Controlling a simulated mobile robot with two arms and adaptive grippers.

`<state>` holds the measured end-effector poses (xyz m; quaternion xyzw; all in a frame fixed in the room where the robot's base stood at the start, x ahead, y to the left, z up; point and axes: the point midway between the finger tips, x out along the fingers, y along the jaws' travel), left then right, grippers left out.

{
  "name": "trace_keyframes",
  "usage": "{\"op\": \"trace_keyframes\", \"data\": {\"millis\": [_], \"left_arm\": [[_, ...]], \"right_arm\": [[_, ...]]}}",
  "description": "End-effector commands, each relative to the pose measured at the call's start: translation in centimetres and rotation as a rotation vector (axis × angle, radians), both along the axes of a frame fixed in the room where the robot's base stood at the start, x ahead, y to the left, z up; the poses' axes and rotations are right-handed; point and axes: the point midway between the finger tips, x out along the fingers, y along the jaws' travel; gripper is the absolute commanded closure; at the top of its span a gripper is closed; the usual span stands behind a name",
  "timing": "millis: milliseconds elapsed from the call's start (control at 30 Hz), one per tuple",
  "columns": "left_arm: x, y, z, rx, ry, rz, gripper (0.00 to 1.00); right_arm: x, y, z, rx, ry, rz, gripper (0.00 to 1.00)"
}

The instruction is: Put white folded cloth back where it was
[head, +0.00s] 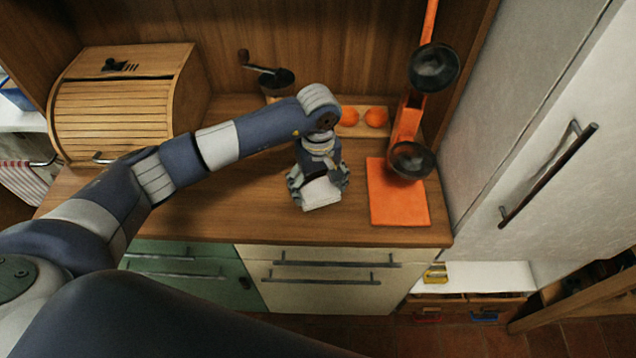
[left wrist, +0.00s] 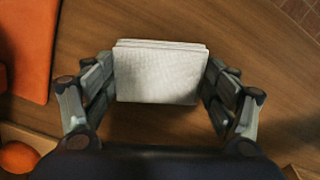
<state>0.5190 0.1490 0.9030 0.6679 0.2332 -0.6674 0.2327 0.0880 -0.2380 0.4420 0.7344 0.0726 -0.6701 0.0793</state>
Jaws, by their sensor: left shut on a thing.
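The white folded cloth (head: 321,194) is at the wooden counter (head: 250,222), left of the orange mat. My left gripper (head: 318,186) comes down over it from above, with a finger on either side. In the left wrist view the cloth (left wrist: 158,75) shows as a thick folded block between the two fingers of the left gripper (left wrist: 160,88), which is shut on it. I cannot tell whether the cloth touches the counter or hangs just above it. My right gripper is not in view.
An orange mat (head: 398,206) lies to the right, below an orange press (head: 407,125). Oranges (head: 376,117) sit behind. A wooden bread box (head: 112,112) stands at the left, a coffee grinder (head: 275,80) at the back. The counter left of the gripper is largely clear.

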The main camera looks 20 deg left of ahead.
Motion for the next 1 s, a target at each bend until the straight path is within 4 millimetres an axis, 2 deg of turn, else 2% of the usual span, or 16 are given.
{"op": "trace_keyframes", "data": {"millis": [167,200,300,767,833,867,1000], "left_arm": [[0.0,0.0,-0.4,0.000,0.000,0.000,0.44],[0.0,0.0,-0.4,0.000,0.000,0.000,0.19],[0.0,0.0,-0.3,0.000,0.000,0.001,0.01],[0.0,0.0,-0.1,-0.001,0.001,0.001,0.01],[0.0,0.0,0.3,0.000,0.001,0.001,0.01],[0.1,0.0,0.4,0.000,-0.003,0.001,0.01],[0.2,0.1,2.9,0.000,-0.006,0.000,0.01]], "right_arm": [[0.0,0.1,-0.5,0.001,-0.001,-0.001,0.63],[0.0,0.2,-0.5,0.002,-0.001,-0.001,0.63],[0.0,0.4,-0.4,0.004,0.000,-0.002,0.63],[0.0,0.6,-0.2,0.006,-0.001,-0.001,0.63],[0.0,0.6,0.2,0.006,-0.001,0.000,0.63],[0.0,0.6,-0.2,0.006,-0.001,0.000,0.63],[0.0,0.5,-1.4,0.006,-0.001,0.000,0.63]]}}
